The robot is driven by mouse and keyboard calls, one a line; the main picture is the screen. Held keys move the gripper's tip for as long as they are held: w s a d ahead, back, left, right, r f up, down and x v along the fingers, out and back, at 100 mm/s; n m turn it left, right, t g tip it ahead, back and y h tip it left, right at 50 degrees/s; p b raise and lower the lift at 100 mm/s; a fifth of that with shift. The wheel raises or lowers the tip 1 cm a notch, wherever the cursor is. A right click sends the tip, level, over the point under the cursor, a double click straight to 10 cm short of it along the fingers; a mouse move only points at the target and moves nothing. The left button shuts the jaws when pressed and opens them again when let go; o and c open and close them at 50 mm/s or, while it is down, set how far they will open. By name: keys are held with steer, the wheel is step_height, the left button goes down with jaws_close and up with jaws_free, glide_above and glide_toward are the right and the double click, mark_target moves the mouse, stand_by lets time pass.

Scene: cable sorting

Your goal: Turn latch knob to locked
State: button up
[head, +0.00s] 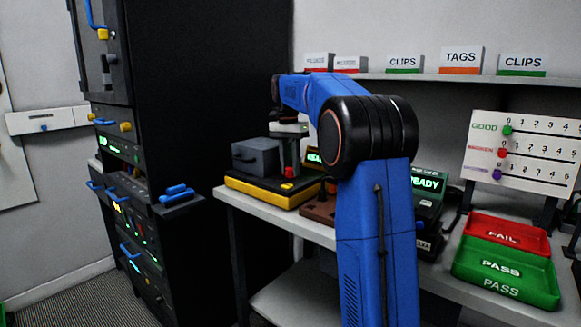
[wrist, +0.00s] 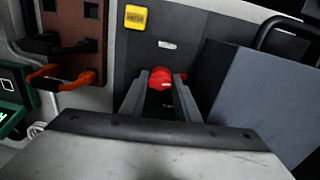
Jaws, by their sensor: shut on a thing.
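The red latch knob (wrist: 160,78) sits on a dark panel in the wrist view, between the two fingers of my gripper (wrist: 161,88). The fingers are shut on it. In the head view the red knob (head: 289,172) shows small on the black-and-yellow fixture (head: 262,193), with my gripper (head: 288,158) pointing down over it. I cannot tell which way the knob is turned.
A grey box (head: 256,156) stands beside the knob on the fixture; it fills the right of the wrist view (wrist: 265,100). A brown block (wrist: 80,25) with an orange-and-black piece (wrist: 70,77) is at left. Red FAIL (head: 507,235) and green PASS (head: 505,272) trays stand at the bench's right.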

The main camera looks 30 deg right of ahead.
steer(key=shift+w+r+m, duration=0.1)
steer(key=shift+m, duration=1.2)
steer(key=o, duration=1)
